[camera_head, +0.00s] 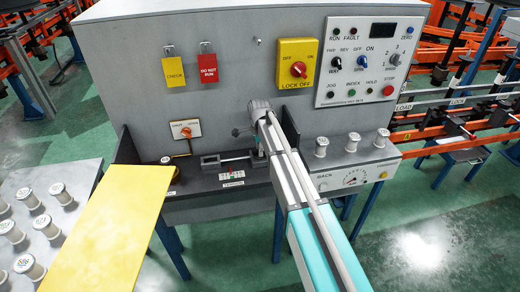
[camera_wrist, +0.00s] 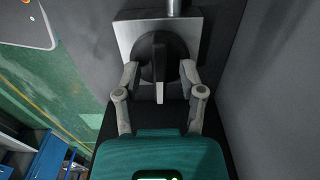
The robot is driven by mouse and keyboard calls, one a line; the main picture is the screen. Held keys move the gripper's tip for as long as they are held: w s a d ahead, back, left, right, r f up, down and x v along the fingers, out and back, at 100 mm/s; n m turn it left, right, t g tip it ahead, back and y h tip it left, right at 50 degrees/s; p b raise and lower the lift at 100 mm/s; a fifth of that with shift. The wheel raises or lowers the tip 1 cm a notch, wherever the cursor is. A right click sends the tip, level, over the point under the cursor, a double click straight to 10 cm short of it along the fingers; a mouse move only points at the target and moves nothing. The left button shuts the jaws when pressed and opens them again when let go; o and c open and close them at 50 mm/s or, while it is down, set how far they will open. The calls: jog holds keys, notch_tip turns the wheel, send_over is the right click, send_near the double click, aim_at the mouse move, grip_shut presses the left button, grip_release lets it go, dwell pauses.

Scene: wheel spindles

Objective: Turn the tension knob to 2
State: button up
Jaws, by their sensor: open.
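My gripper (camera_wrist: 159,72) is open, with one finger on each side of the knob. I cannot tell whether either finger touches it. In the head view, the TENSION label (camera_head: 232,184) with a small coloured scale sits on the dark ledge below the machine's grey face. My arm (camera_head: 300,175) reaches there and hides the knob and most of my gripper.
A yellow lock-off switch (camera_head: 298,65) and a control panel (camera_head: 368,60) with knobs and buttons are above. A gauge box (camera_head: 350,178) bearing several spools stands right of my arm. A yellow board (camera_head: 112,230) and a table (camera_head: 80,178) with spools are at left.

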jog(key=shift+r+n+p, duration=0.3)
jog(key=shift+r+p, duration=0.1)
notch_tip(320, 180, up, 13)
jog(key=p, duration=1.3)
jog(key=s+d+n, duration=1.4)
jog(key=s+d, duration=0.9)
jog(key=s, duration=0.3)
jog(key=shift+d, duration=0.15)
